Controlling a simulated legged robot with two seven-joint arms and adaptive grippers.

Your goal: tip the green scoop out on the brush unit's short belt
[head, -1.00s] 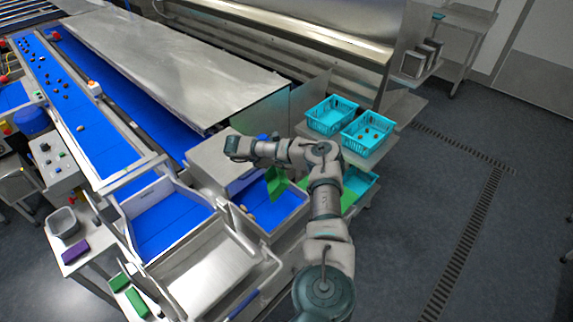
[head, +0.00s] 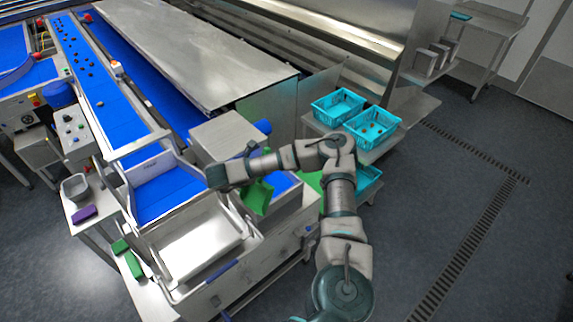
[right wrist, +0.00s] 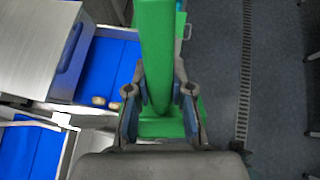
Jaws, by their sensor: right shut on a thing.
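My right gripper (right wrist: 160,92) is shut on the handle of the green scoop (right wrist: 157,45) in the right wrist view. In the head view the scoop (head: 257,197) hangs below my right wrist, over the near left part of the short blue belt (head: 281,183). It looks tilted; whether anything lies in it cannot be told. In the right wrist view the short belt (right wrist: 112,65) is left of the gripper, with two pale brown dates (right wrist: 105,101) on it. The brush unit's steel housing (head: 226,137) stands behind the belt. My left gripper is not in view.
Two turquoise crates (head: 338,105) (head: 372,126) with a few dates stand behind my right arm. A steel tray (head: 200,240) is at the front left. A long blue belt (head: 90,75) carries several dates at the far left. Open floor (head: 450,200) lies to the right.

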